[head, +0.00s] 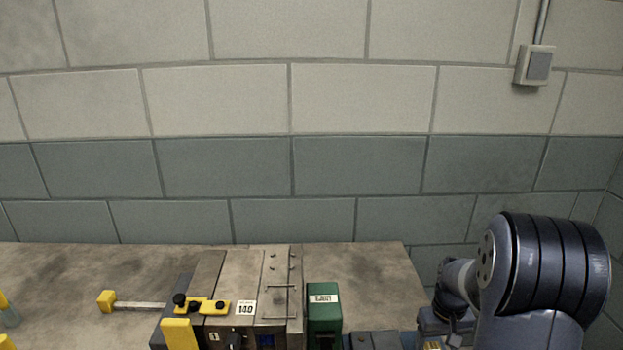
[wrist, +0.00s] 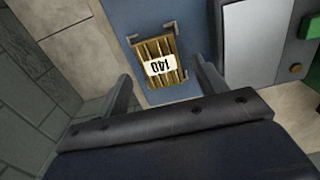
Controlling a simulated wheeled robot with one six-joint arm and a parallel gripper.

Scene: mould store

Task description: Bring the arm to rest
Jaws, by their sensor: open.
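My gripper (wrist: 164,82) shows in the wrist view with its two dark fingers spread apart and nothing between them. Ahead of the fingers a brass ribbed block (wrist: 161,62) with a white label reading 140 lies on a blue surface (wrist: 113,18), between grey corner brackets. I cannot tell the gap between fingers and block. In the head view my arm (head: 550,265) is at the lower right, beside the bench end; its gripper end is not clearly seen there.
The bench (head: 370,265) carries a grey steel mould (head: 275,280) marked 140, a green box (head: 324,318) and a yellow-handled tool (head: 135,304). A block wall (head: 330,100) with a switch box (head: 535,65) stands behind. The bench's back left is bare.

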